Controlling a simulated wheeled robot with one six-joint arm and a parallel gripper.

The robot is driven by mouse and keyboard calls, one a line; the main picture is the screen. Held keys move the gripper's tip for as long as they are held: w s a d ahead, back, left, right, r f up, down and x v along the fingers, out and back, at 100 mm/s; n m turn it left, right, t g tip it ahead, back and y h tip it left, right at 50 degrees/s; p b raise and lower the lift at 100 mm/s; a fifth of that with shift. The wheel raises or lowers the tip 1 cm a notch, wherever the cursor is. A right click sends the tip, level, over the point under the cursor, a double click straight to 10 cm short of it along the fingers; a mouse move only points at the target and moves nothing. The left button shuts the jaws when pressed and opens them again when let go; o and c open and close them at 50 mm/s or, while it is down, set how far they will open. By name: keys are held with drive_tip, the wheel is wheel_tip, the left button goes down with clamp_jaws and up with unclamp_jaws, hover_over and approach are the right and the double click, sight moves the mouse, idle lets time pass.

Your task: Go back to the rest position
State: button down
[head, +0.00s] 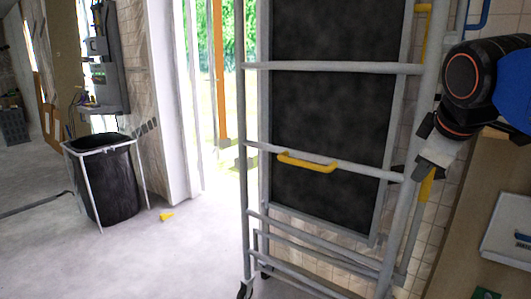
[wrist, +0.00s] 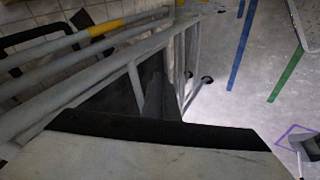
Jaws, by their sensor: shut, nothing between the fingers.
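My gripper (head: 400,172) is at the right of the head view, beside the right upright of a grey tubular panel lift (head: 335,67). It is shut with nothing held, and its fingertips are small and partly lost against the frame. I cannot tell whether it touches the upright. A dark panel (head: 325,115) with a grey border stands upright behind the lift's bars. A yellow handle (head: 306,162) sits on the lift's middle bar. In the wrist view, grey tubes (wrist: 70,65) of the lift run close by, and a pale surface with a black edge fills the bottom.
A black bin (head: 107,185) in a white frame stands at left, with a small yellow piece (head: 166,217) on the floor nearby. A wooden surface with a white case (head: 508,230) is at lower right. Open floor (head: 130,265) lies left of the lift.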

drive_tip(key=s+a+f+m+g+y, duration=0.1)
drive_tip(key=s+f+m, duration=0.3)
drive_tip(key=f, duration=0.9)
drive_tip(key=s+a+f+m+g+y, duration=0.1)
drive_tip(key=s+f+m, duration=0.3)
drive_tip(key=s+f, duration=0.4)
wheel_tip(320, 180, down, 5)
drive_tip(key=shift+s+a+f+m, duration=0.15)
drive_tip(key=shift+a+m, duration=0.25)
drive_tip(key=shift+a, duration=0.3)
